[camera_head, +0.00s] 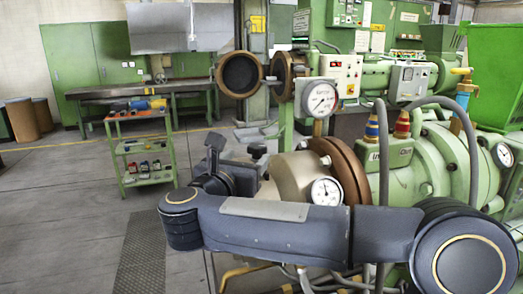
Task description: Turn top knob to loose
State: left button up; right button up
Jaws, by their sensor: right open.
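My right arm crosses the front of the picture from the right. Its gripper (236,150) is at the arm's left end, pointing away and up, with its jaws open and partly hidden by its own wrist. It is just left of the extruder's beige barrel end (294,176). A small dark knob-like part (257,148) shows by the jaws; I cannot tell whether it is the top knob or a fingertip. No contact can be made out. The green extruder (440,160) fills the right side. My left gripper is out of view.
Round gauges (321,98) and (326,191) stick out from the extruder near my arm. Hoses and two coloured cone-shaped fittings (402,124) stand behind the forearm. A green cart (147,160) and a workbench (135,92) stand at the back left. The left floor is clear.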

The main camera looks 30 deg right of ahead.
aim_at(253, 151)
jog(key=shift+d, duration=0.15)
jog(key=shift+w+d+r, duration=0.15)
jog(key=shift+w+d, duration=0.05)
jog(key=shift+w, duration=0.05)
jog(key=p+x, duration=0.2)
jog(key=x, duration=0.4)
jog(key=shift+w+d, duration=0.1)
jog(key=shift+d, duration=0.1)
